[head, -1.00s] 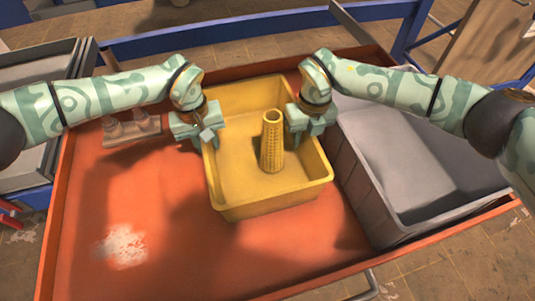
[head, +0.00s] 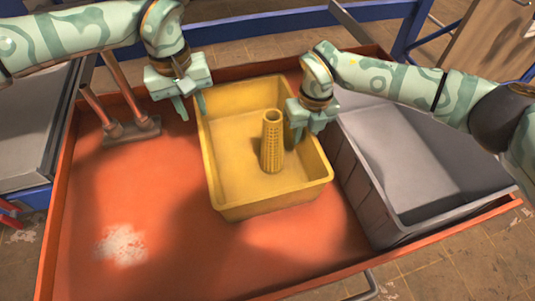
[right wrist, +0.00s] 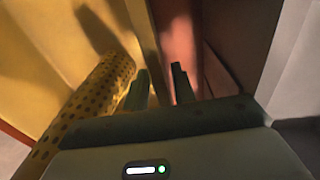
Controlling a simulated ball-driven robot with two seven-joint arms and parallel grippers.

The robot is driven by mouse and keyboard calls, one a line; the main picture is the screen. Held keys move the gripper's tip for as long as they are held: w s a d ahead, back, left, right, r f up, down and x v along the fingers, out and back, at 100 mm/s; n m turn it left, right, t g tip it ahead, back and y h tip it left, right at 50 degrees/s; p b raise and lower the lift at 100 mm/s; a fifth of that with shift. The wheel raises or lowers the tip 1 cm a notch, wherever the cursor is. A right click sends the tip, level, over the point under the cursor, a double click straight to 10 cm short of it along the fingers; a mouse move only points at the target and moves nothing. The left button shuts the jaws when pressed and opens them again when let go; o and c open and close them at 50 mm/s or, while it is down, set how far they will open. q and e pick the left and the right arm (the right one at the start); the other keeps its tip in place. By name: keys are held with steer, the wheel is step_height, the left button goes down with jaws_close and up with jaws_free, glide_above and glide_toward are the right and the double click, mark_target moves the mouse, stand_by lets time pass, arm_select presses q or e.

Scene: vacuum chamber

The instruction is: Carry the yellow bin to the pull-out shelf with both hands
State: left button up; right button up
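The yellow bin (head: 270,209) rests on the orange table, with a perforated yellow cylinder (head: 271,145) standing inside it. My left gripper (head: 193,114) is open and empty, above the table just left of the bin's back left corner, apart from the bin. My right gripper (head: 308,140) is at the bin's right wall. In the right wrist view its fingers (right wrist: 160,88) are apart, one on each side of the bin wall (right wrist: 148,35), with a gap on the outer side. The cylinder also shows there (right wrist: 85,110). The pull-out shelf cannot be clearly identified.
A grey open bin (head: 370,190) stands close to the yellow bin's right side. A small fixture with two upright red posts (head: 130,130) is at the back left. The orange table (head: 150,210) is clear at front left. Blue rails (head: 245,32) run behind.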

step_height(320, 180, up, 10)
steer(key=shift+d+r, duration=0.25)
steer(key=shift+d, duration=0.1)
steer(key=shift+w, duration=0.1)
